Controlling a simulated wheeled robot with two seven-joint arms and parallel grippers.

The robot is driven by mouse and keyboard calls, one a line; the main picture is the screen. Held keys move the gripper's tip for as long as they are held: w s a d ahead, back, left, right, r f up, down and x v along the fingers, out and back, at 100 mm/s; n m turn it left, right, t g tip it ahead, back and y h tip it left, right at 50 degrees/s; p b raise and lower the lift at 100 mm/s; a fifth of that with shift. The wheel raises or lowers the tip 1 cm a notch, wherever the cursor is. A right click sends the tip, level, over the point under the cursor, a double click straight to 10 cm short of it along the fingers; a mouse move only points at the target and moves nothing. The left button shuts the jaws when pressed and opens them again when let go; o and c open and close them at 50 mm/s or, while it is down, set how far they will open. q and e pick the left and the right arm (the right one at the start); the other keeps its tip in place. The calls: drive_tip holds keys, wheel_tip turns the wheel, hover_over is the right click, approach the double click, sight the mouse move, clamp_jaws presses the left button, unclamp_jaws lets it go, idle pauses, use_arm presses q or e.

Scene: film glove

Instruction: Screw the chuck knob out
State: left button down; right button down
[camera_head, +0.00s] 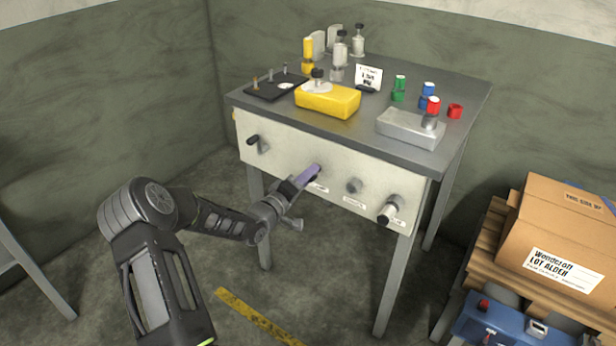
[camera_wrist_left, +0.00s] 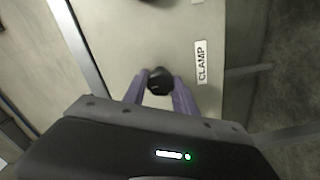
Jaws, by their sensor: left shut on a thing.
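A pale front panel (camera_head: 283,158) under the grey table top carries a row of knobs. My left gripper (camera_head: 312,171) reaches the panel from the left, at the second knob position from the left. In the left wrist view its purple fingers are shut on a round black knob (camera_wrist_left: 158,80). The label (camera_wrist_left: 202,62) beside this knob reads CLAMP. Other panel knobs are a black one (camera_head: 253,140) at the left, a grey one (camera_head: 354,185) and a black-ended one (camera_head: 391,210) at the right. I cannot read which is marked chuck. My right gripper is out of view.
On the table (camera_head: 465,95) stand a yellow block (camera_head: 340,101), a grey metal block (camera_head: 405,124), a black tray (camera_head: 262,92) and several coloured caps and bottles. A cardboard box (camera_head: 535,215) on a pallet is at the right. Floor before the table is clear.

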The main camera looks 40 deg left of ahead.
use_arm(q)
drive_tip(key=c, duration=1)
unclamp_jaws()
drive_tip(key=s, duration=0.7)
drive_tip(key=shift+s, duration=0.4)
